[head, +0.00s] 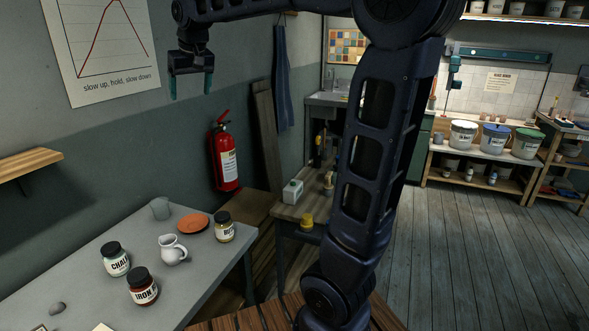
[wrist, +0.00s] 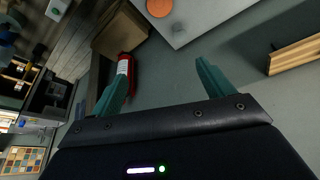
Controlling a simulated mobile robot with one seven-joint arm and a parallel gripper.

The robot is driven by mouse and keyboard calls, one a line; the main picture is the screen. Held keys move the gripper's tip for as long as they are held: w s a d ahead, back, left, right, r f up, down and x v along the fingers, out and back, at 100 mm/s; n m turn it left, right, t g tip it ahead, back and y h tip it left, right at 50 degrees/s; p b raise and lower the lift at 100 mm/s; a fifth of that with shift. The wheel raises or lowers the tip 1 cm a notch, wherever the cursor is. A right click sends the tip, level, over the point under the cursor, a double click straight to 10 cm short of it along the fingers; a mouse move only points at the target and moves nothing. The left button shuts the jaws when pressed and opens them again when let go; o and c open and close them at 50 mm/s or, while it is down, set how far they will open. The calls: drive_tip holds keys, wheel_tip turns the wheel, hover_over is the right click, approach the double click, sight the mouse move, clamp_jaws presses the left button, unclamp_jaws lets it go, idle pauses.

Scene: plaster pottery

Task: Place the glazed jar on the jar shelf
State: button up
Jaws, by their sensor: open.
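Three lidded jars stand on the grey table (head: 205,275) in the head view: one labelled chalk (head: 115,260), one labelled iron (head: 141,287) and one with a yellowish body and dark lid (head: 224,228). I cannot tell which is the glazed jar. A bare wooden shelf (head: 28,163) is on the left wall; it also shows in the wrist view (wrist: 295,55). Another shelf (head: 525,18) with several pots is at the top right. My gripper (head: 191,92) is open and empty, high above and beyond the table. Its teal fingers show in the wrist view (wrist: 162,75).
A white pitcher (head: 173,250), an orange dish (head: 194,224), a grey cup (head: 160,208) and a small stone (head: 57,308) share the table. A red fire extinguisher (head: 224,160) hangs on the wall behind. My arm hides part of the low bench (head: 300,208).

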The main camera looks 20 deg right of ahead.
drive_tip(key=s+d+f+m, duration=0.2)
drive_tip(key=s+d+f, duration=0.7)
drive_tip(key=s+d, duration=0.2)
drive_tip(key=s+d+f+m+h, duration=0.1)
drive_tip(key=s+d+f+m, duration=0.1)
drive_tip(key=s+d+f, duration=0.7)
drive_tip(key=s+d, duration=0.2)
drive_tip(key=s, duration=0.1)
drive_tip(key=shift+f+h, duration=0.3)
drive_tip(key=shift+f, duration=0.1)
